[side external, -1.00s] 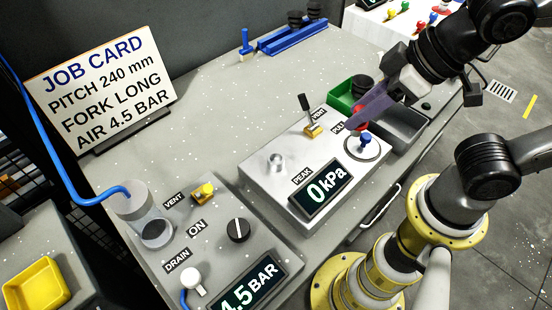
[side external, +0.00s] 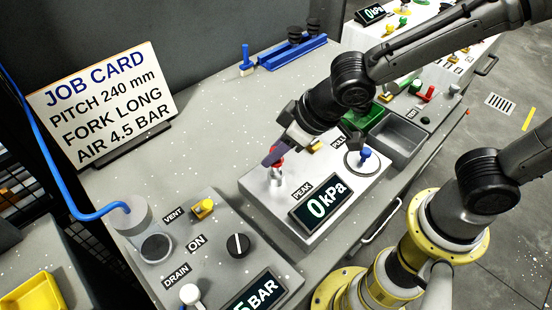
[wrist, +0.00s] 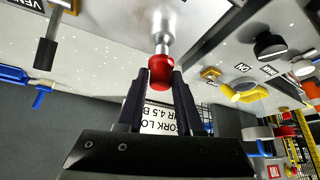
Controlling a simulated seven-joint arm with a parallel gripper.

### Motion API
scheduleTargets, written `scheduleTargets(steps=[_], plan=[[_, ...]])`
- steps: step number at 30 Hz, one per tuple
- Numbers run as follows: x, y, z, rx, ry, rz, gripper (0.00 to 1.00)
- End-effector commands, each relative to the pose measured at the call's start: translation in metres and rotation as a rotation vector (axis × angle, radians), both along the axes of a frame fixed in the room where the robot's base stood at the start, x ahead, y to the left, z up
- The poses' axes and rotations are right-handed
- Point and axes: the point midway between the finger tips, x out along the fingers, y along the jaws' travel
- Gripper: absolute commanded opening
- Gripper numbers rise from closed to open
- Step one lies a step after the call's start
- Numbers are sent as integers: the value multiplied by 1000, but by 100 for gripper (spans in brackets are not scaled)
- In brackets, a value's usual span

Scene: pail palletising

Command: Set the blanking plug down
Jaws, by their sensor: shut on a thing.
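The blanking plug (side external: 278,152) is a small red cap. My gripper (side external: 272,155) is shut on it, its two dark fingers on either side. In the wrist view the plug (wrist: 161,72) sits between the fingertips, in line with a silver metal stub (wrist: 162,28). In the side view the same stub (side external: 277,178) stands upright on the light grey test box (side external: 258,190), directly below the plug. The plug is right at the stub's end; whether it touches or is seated I cannot tell. My fingers hide part of the plug.
A green bin (side external: 366,128) and a grey tray (side external: 402,146) lie behind to the right. The bench left of the box is clear up to the job card (side external: 105,100).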

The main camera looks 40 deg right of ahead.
Motion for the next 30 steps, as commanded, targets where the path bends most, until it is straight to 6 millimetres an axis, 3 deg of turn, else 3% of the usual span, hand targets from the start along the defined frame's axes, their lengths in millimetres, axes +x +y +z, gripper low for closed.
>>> scheduleTargets(steps=[6,19,20,24,30], plan=[[0,0,-28,-2,1,0,0],[0,0,-34,-1,1,1,0],[0,0,-33,-1,1,1,39],[0,0,-33,0,1,0,64],[0,0,-33,0,1,0,65]])
